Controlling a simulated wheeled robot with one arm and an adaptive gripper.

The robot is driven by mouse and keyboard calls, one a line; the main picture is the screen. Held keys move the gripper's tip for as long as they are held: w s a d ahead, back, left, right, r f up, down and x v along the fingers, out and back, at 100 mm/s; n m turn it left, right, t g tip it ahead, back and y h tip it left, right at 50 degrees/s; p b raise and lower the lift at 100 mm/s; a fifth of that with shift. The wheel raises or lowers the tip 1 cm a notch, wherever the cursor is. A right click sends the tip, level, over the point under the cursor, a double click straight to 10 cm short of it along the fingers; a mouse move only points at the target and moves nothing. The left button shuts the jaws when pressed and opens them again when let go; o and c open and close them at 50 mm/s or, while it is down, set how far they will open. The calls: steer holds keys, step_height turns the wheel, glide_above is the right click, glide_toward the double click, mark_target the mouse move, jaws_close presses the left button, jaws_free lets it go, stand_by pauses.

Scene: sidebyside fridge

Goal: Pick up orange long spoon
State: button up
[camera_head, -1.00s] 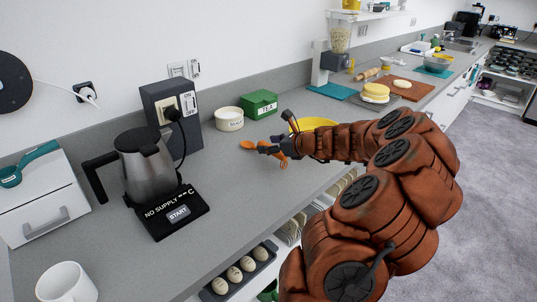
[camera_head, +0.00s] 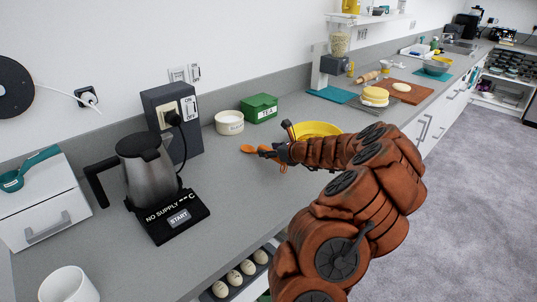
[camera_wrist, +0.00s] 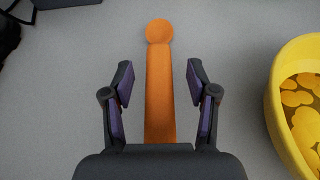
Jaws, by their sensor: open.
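The orange long spoon (camera_wrist: 160,90) lies on the grey counter in the wrist view. Its round bowl (camera_wrist: 159,31) points away from my gripper and its handle runs back under the gripper body, where its end is hidden. My gripper (camera_wrist: 160,88) is open, with one finger on each side of the handle and a gap on both sides. In the head view the spoon's bowl (camera_head: 248,149) shows just left of my gripper (camera_head: 272,152), and part of the spoon is hidden by it.
A yellow bowl (camera_wrist: 275,105) with yellow pieces in it stands close to the right. A white pot (camera_head: 229,122) and a green tea box (camera_head: 259,108) stand behind the spoon. A kettle (camera_head: 148,170) stands to the left. The counter between kettle and spoon is clear.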

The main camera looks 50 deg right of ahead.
steer(key=shift+w+f, duration=0.15)
steer(key=shift+w, duration=0.3)
jaws_close()
stand_by(0.3)
